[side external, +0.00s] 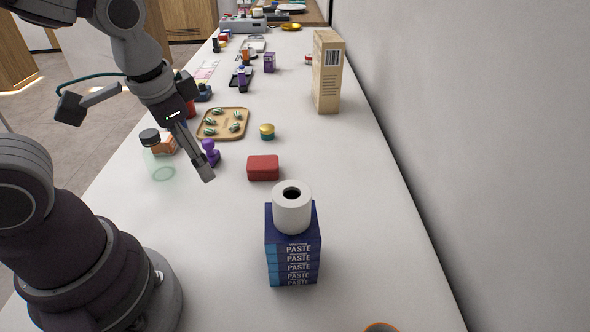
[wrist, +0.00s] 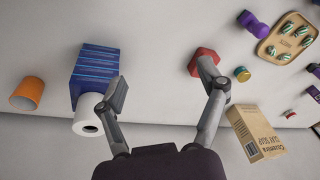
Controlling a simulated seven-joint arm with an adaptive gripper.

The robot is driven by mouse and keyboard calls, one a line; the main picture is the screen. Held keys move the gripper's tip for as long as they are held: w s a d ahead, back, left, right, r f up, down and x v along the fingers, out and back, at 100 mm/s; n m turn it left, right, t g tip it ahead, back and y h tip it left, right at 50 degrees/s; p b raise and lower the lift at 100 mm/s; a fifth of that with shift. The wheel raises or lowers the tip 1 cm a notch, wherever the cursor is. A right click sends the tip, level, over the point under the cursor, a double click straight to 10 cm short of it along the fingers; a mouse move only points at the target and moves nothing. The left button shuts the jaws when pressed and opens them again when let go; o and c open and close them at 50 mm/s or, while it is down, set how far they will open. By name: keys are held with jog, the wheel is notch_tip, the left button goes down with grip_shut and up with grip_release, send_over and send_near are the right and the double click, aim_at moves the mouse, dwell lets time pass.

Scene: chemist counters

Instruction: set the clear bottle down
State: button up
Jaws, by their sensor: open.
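The clear bottle (side external: 150,137) has a dark cap and a see-through, faintly green body. It stands upright on the counter in the side external view, left of my gripper (side external: 203,170) and apart from it. Its orange-brown patch may be a label or something seen through it. The bottle does not show in the wrist view. In the wrist view my gripper (wrist: 165,86) is open, its two fingers wide apart with nothing between them but bare counter.
A purple stamp (side external: 209,153), a red box (side external: 263,168) and a tray (side external: 233,134) of striped pieces are nearby. Blue paste boxes (side external: 292,255) carry a white roll (side external: 292,211). A tall carton (side external: 327,75) stands near the wall. An orange cup (wrist: 28,92) is beyond the boxes.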

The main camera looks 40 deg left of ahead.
aim_at(152, 140)
jog(key=s+a+f+m+g+y, duration=0.1)
jog(key=a+f+m+y, duration=0.1)
jog(key=f, duration=0.1)
jog(key=a+f+m+g+y, duration=0.2)
jog(key=f+y, duration=0.1)
jog(key=s+a+f+m+g+y, duration=0.1)
jog(key=a+f+m+g+y, duration=0.1)
jog(key=f, duration=0.1)
jog(key=shift+s+a+f+m+y, duration=0.1)
jog(key=shift+s+a+m+y, duration=0.2)
jog(key=shift+m, duration=0.1)
jog(key=a+m+y, duration=0.2)
jog(key=a+m+t+y, duration=0.1)
jog(key=a+m+y, duration=0.1)
jog(key=m+y, duration=0.1)
jog(key=w+a+m+t+y, duration=0.1)
jog(key=a+m, duration=0.1)
jog(key=a, duration=0.2)
jog(key=w+a+m+t+y, duration=0.1)
jog(key=a+m, duration=0.1)
jog(key=a, duration=0.2)
jog(key=w+a+r+m+t+y, duration=0.1)
jog(key=a+m+t+y, duration=0.1)
jog(key=a, duration=0.2)
jog(key=shift+w+a, duration=0.2)
jog(key=shift+w, duration=0.2)
jog(key=shift+c, duration=0.3)
